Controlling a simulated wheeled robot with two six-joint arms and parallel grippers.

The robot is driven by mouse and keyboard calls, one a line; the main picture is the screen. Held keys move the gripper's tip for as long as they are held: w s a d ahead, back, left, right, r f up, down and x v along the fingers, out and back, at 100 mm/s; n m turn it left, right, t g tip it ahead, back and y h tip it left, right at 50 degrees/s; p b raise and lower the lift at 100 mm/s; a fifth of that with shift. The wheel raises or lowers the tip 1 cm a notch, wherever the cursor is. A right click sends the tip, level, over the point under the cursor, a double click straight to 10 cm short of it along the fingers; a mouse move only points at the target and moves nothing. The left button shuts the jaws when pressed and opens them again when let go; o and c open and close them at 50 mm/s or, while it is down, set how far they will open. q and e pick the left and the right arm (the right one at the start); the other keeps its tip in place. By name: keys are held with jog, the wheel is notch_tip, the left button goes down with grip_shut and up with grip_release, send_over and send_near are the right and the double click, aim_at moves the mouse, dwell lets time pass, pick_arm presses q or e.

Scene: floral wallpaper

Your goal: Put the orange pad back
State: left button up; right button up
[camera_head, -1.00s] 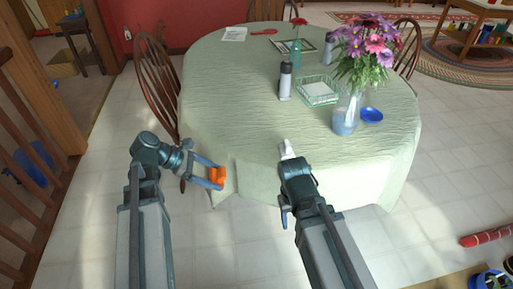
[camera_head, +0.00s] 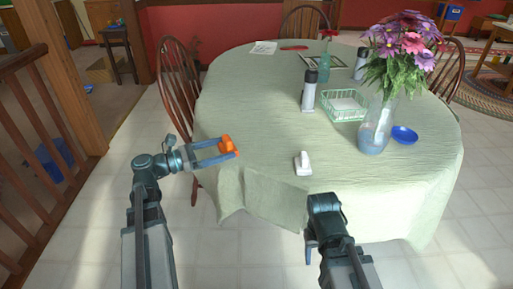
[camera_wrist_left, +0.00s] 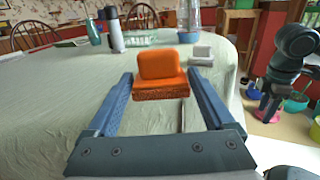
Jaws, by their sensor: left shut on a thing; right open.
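The orange pad (camera_head: 227,143) is a small seat-shaped block with a rough underside. My left gripper (camera_head: 232,148) is shut on it and holds it over the table's left front edge. The left wrist view shows the pad (camera_wrist_left: 162,70) between the two blue fingertips, its upright part at the top. A small white, similarly shaped object (camera_head: 302,163) sits on the table to the right of the pad; it also shows in the left wrist view (camera_wrist_left: 202,55). My right gripper (camera_head: 313,250) is open and empty, low in front of the table's front edge.
The green-clothed table (camera_head: 260,120) has clear room at its left and front. Farther back stand a grey bottle (camera_head: 309,92), a green basket (camera_head: 343,105), a flower vase (camera_head: 376,125) and a blue bowl (camera_head: 404,135). A wooden chair (camera_head: 180,80) stands left of the table.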

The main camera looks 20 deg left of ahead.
pick_arm(q)
jog(key=b, duration=0.1)
send_over(253, 151)
jog(key=shift+w+d+f, duration=0.15)
jog(key=shift+w+f, duration=0.1)
jog(key=shift+f, duration=0.35)
jog(key=shift+f+b, duration=1.75)
jog(key=shift+f, duration=0.2)
jog(key=o, duration=1.3)
jog(key=shift+r, duration=0.1)
jog(key=shift+c, duration=0.2)
jog(key=shift+s+r, duration=0.1)
jog(key=shift+s, duration=0.05)
jog(key=v, duration=1.2)
